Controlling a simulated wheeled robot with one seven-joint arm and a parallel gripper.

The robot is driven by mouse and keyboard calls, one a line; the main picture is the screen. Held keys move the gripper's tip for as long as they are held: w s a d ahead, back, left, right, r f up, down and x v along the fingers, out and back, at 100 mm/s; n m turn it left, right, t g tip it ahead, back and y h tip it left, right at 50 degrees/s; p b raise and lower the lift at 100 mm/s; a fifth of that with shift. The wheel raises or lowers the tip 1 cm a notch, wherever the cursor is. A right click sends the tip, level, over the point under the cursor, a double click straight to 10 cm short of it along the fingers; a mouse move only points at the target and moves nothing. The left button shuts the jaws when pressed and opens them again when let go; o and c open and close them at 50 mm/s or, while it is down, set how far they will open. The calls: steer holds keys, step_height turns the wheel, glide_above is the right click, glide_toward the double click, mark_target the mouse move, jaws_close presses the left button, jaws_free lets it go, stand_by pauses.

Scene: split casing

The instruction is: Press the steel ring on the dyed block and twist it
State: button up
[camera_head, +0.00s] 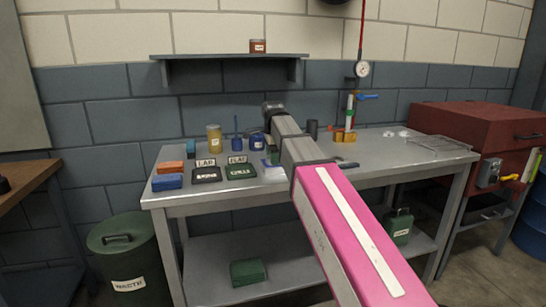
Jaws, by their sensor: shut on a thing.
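My arm reaches over the grey bench (215,200) from the lower right, and its far end stops above the back of the bench. No gripper fingers can be made out; my arm hides what lies behind it. I cannot make out a steel ring. An orange block (169,167) and a blue block (167,182) lie at the bench's left end, but I cannot tell whether either is the dyed block. A small blue and white item (271,171) lies just left of my arm, partly hidden and too small to identify.
Two labelled dark trays (240,171) and a tan jar (214,138) stand left of my arm. A post with a blue-handled valve (367,97) and a wire rack (438,144) are on the right. A shelf (232,57) hangs above.

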steer(key=shift+f, duration=0.15)
steer(key=shift+m, duration=0.3)
steer(key=shift+c, duration=0.6)
steer(key=shift+m, duration=1)
steer(key=shift+m, duration=1.3)
steer(key=shift+n, duration=1.3)
